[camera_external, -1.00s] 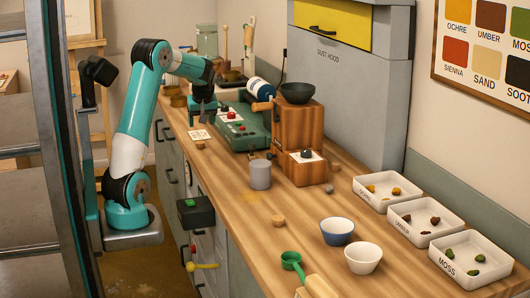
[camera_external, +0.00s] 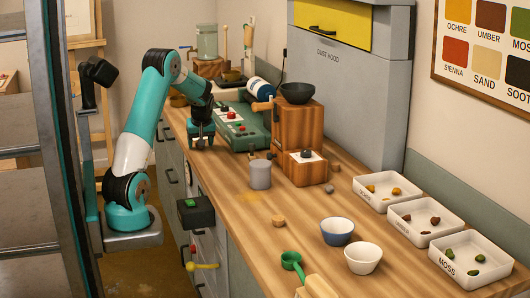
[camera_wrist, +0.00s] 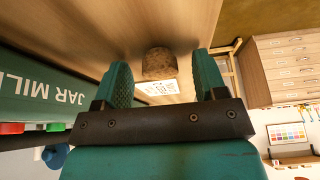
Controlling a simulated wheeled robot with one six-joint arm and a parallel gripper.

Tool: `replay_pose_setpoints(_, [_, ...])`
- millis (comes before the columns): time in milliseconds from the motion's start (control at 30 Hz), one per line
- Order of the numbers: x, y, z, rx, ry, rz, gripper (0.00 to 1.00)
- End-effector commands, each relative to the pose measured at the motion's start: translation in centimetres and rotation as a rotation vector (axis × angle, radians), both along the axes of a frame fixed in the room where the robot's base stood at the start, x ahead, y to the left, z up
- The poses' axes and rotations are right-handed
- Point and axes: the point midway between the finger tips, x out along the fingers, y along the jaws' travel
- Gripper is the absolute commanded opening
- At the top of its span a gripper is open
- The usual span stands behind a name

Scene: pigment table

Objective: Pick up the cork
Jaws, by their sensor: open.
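A rough brown cork (camera_wrist: 158,62) shows in the wrist view, on the wooden counter beside a white printed card (camera_wrist: 158,87). My gripper (camera_wrist: 161,65) is open, with one teal finger on each side of the cork in that picture. I see a gap on both sides, with no clear contact. In the outside view my gripper (camera_external: 201,141) is low over the counter's left edge, pointing down, and hides the cork and card.
The green jar mill (camera_external: 240,130) stands close to the right of my gripper. A grey cylinder (camera_external: 260,175) and a small tan lump (camera_external: 278,221) are nearer the camera. Bare counter (camera_external: 225,190) lies in front of the gripper.

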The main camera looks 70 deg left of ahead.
Motion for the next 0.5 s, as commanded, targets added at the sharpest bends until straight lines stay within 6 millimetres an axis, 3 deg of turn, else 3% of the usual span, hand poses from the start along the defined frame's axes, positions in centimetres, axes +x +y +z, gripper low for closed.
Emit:
replay_pose_setpoints(33, [0.00, -0.01, 0.02, 0.000, 0.000, 0.000, 0.60])
replay_pose_setpoints(233, [0.00, -0.01, 0.03, 0.000, 0.000, 0.000, 0.15])
replay_pose_setpoints(500, [0.00, -0.02, 0.04, 0.000, 0.000, 0.000, 0.11])
